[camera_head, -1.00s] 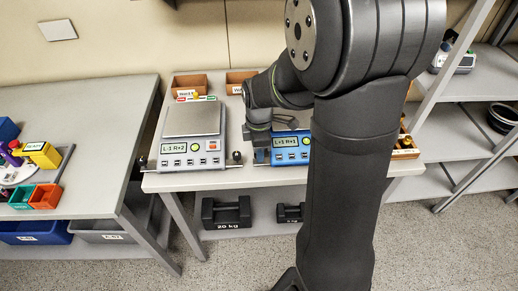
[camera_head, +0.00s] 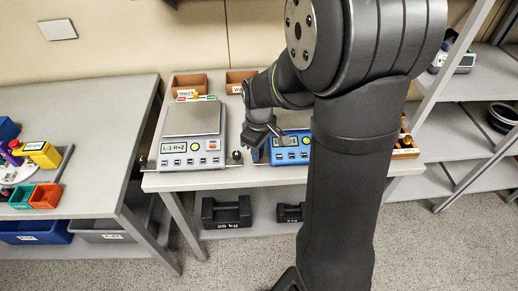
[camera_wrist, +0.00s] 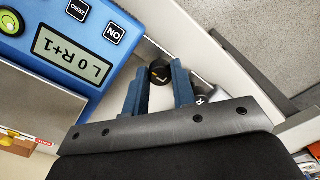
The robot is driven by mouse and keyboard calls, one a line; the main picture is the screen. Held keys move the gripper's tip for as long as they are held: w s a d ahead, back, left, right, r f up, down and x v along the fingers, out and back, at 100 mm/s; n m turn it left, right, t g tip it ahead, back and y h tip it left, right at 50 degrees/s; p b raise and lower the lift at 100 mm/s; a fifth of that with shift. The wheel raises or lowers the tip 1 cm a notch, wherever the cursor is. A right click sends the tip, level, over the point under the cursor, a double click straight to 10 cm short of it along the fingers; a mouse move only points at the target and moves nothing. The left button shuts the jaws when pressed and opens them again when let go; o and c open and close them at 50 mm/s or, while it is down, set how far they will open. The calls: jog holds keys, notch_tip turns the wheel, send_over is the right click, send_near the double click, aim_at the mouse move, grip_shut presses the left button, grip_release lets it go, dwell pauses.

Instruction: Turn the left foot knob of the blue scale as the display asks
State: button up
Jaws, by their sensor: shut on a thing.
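The blue scale (camera_head: 289,156) stands on the middle table in the head view, partly behind my arm. In the head view the gripper hides the knob's area.
A grey scale (camera_head: 193,134) with display L-1 R+2 stands left of the blue one, with a dark knob (camera_head: 237,156) close to my gripper. Wooden boxes (camera_head: 190,84) stand behind.

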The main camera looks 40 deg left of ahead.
dwell(0.3)
jog(key=o, duration=1)
notch_tip(320, 180, up, 18)
jog(key=shift+f, duration=0.25)
jog(key=shift+f, duration=0.15)
notch_tip(320, 180, down, 17)
jog(key=shift+f, duration=0.1)
dwell(0.7)
